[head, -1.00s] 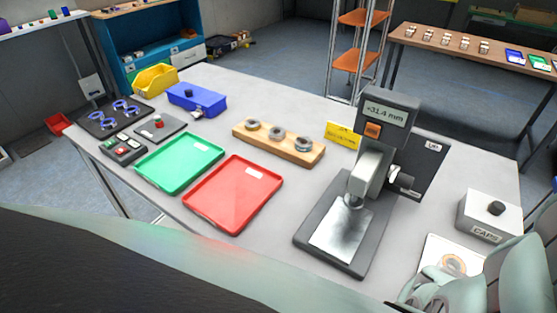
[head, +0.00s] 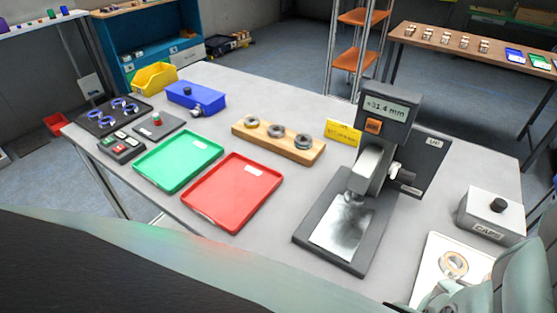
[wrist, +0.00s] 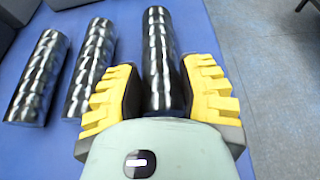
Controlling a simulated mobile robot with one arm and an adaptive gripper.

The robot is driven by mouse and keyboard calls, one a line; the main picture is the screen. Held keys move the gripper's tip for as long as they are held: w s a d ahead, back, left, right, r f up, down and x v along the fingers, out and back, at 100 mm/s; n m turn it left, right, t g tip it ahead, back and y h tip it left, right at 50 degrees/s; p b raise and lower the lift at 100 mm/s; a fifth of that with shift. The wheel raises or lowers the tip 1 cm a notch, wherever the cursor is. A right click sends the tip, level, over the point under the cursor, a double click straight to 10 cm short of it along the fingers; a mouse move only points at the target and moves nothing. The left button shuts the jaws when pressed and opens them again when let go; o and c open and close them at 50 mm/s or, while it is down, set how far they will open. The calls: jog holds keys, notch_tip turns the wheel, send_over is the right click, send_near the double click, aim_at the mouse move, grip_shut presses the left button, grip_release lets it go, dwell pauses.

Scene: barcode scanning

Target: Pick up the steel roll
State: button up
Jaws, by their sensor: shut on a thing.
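In the wrist view a shiny, dark steel roll (wrist: 158,45) lies between the two yellow-padded fingers of my gripper (wrist: 162,85). The fingers are shut on it, one on each side. Its near end is hidden behind my gripper's body. Two similar steel rolls lie to the left on a blue surface, one close by (wrist: 92,62) and one farther left (wrist: 38,78). They are apart from my gripper. No steel roll can be made out in the head view, and my gripper's fingers do not show there.
In the wrist view the blue surface (wrist: 205,35) ends at the right, with grey floor (wrist: 265,70) beyond. In the head view a grey table (head: 290,95) holds a measuring stand (head: 340,215), a red tray (head: 232,192), a green tray (head: 178,160) and a wooden ring holder (head: 278,142).

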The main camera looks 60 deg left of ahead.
grip_shut()
